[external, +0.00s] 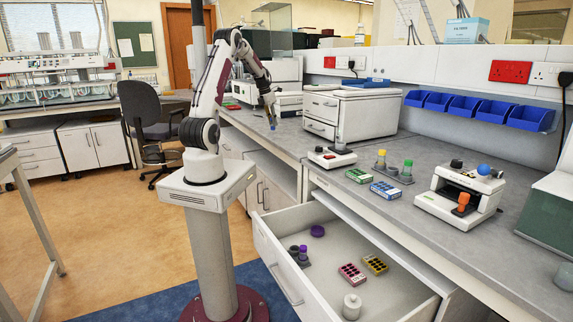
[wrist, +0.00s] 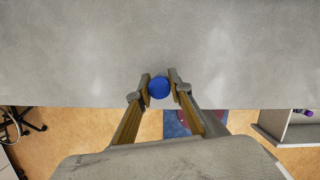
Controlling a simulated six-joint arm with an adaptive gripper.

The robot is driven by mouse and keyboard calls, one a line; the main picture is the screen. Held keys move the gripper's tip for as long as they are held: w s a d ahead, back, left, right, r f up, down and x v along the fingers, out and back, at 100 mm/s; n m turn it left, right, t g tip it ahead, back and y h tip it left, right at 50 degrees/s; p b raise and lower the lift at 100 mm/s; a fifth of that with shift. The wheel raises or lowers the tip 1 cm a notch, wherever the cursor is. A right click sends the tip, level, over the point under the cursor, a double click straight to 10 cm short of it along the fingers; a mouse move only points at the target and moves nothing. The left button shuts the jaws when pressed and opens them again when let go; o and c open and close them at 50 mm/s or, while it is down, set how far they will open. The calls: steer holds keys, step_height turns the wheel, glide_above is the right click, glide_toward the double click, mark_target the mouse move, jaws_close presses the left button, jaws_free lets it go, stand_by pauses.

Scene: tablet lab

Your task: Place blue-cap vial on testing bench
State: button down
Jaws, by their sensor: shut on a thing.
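My gripper (external: 270,118) is shut on the blue-cap vial (external: 272,126), seen small near the left part of the grey bench (external: 250,123) in the external view. In the wrist view my gripper (wrist: 160,84) has one finger on each side of the round blue cap (wrist: 159,88). The vial's body is hidden below the cap in that view. The grey benchtop (wrist: 160,40) fills the upper part of the wrist view, and the vial is over it near its front edge. I cannot tell whether the vial touches the surface.
A white drawer unit (external: 350,112) stands to the right on the bench. Beyond it are a small white device (external: 332,157), a green rack (external: 359,176), a blue rack (external: 385,190) and a larger machine (external: 460,196). An open drawer (external: 330,235) juts out below.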

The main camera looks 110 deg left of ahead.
steer(key=shift+f, duration=0.7)
steer(key=shift+f, duration=0.1)
steer(key=c, duration=1.8)
jaws_free()
steer(key=shift+c, duration=0.2)
steer(key=v, duration=0.7)
steer(key=shift+r, duration=0.35)
